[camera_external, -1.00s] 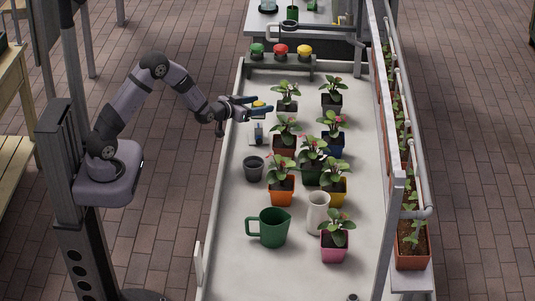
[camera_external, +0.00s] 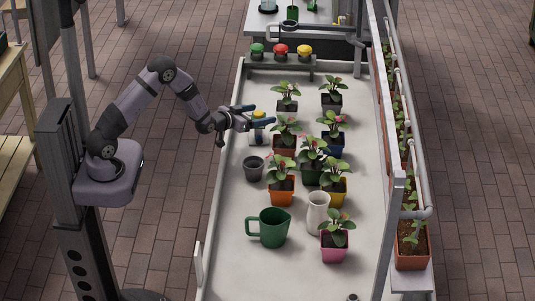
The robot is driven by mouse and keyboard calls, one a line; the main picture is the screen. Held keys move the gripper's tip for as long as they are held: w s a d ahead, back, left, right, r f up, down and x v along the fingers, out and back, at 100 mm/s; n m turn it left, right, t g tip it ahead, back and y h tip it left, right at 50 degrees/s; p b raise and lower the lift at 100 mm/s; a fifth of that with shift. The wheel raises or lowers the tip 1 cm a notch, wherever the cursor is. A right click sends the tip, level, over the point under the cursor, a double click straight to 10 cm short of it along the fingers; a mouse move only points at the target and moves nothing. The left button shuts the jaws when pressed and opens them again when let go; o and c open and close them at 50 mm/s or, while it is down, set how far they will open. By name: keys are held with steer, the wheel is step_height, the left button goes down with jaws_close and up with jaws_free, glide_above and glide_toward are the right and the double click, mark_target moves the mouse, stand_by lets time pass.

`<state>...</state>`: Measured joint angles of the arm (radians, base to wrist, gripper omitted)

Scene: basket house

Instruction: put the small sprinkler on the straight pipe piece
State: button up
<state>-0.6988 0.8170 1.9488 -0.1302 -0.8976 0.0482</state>
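My gripper (camera_external: 264,115) is over the left side of the white table, beyond the dark grey pot. Its dark blue fingers stand apart with a small yellow piece (camera_external: 259,113) between them. This piece keeps its place between the fingers as they move, so it looks held; it may be the small sprinkler, but its shape is too small to make out. Just below the fingers in the picture is a small pale grey piece (camera_external: 256,139), partly hidden. I cannot tell whether it is the straight pipe piece or whether it touches what I hold.
Several potted plants, one in an orange pot (camera_external: 282,191), fill the table middle close right of my gripper. The dark grey pot (camera_external: 253,168), green jug (camera_external: 270,228) and cream pitcher (camera_external: 318,211) stand nearer. A rack with coloured knobs (camera_external: 281,50) is at the back.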

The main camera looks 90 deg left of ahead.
steer(key=shift+r, duration=0.2)
steer(key=b+v, duration=0.1)
steer(key=v, duration=1.1)
stand_by(0.5)
steer(key=d+f+m+g+h+p, duration=0.1)
steer(key=d+m+g+h+p, duration=0.5)
steer(key=d, duration=1.5)
steer(key=s+d+r+m+g+h, duration=0.3)
steer(key=s+d, duration=0.9)
steer(key=s, duration=0.4)
steer(key=shift+d+r+g+h, duration=0.2)
steer(key=shift+d+g+h, duration=0.2)
steer(key=shift+g+h, duration=0.3)
